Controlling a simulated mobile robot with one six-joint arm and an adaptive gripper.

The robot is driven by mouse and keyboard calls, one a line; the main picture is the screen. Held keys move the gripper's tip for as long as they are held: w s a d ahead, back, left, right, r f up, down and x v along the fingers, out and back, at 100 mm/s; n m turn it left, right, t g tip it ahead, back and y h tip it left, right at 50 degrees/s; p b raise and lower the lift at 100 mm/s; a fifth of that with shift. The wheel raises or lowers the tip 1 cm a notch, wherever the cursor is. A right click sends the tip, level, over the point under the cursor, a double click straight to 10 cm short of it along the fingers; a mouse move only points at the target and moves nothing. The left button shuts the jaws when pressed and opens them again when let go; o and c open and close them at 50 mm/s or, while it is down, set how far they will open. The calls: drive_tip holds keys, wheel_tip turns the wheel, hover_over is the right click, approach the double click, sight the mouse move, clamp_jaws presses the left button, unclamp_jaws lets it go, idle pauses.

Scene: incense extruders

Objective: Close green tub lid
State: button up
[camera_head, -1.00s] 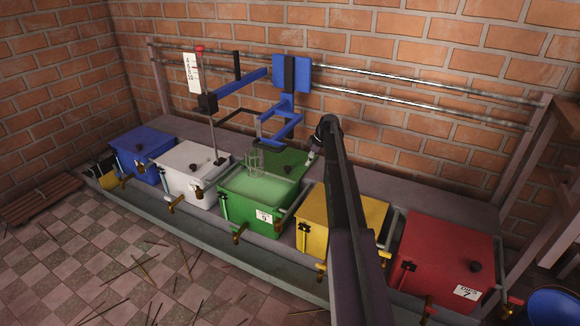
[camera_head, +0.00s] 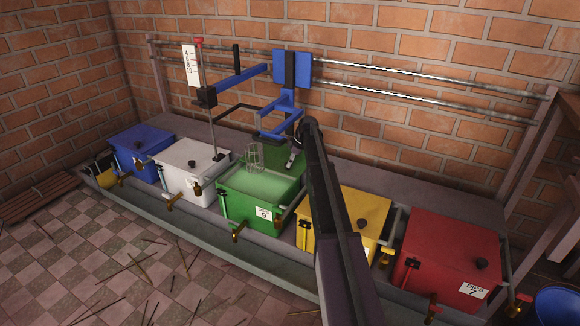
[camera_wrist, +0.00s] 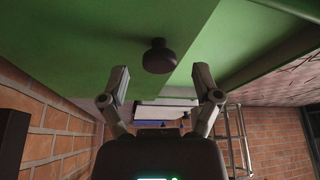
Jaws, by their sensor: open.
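The green tub (camera_head: 250,207) stands in the middle of the row with its top open, showing a pale green inside. Its green lid (camera_head: 285,150) is raised at the tub's back edge. My gripper (camera_head: 291,164) is in front of the lid and hides its knob in the head view. In the wrist view, the lid's green face (camera_wrist: 95,40) fills the upper part. Its dark round knob (camera_wrist: 158,57) lies just ahead of and between my open fingertips (camera_wrist: 160,78), with a gap on both sides. I cannot tell whether anything touches.
A wire basket (camera_head: 253,156) is at the tub's back left, below a blue hoist frame (camera_head: 284,112). A white tub (camera_head: 187,180) stands left and a yellow tub (camera_head: 350,212) right, partly behind my arm. Metal rails (camera_head: 420,100) run along the brick wall.

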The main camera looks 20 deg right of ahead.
drive_tip(key=shift+w+a+f, duration=0.1)
drive_tip(key=shift+f, duration=0.2)
clamp_jaws()
drive_tip(key=s+a, duration=0.8)
drive_tip(key=a, duration=0.3)
drive_tip(key=shift+s, duration=0.4)
drive_tip(key=shift+a, duration=0.1)
unclamp_jaws()
drive_tip(key=shift+w, duration=0.15)
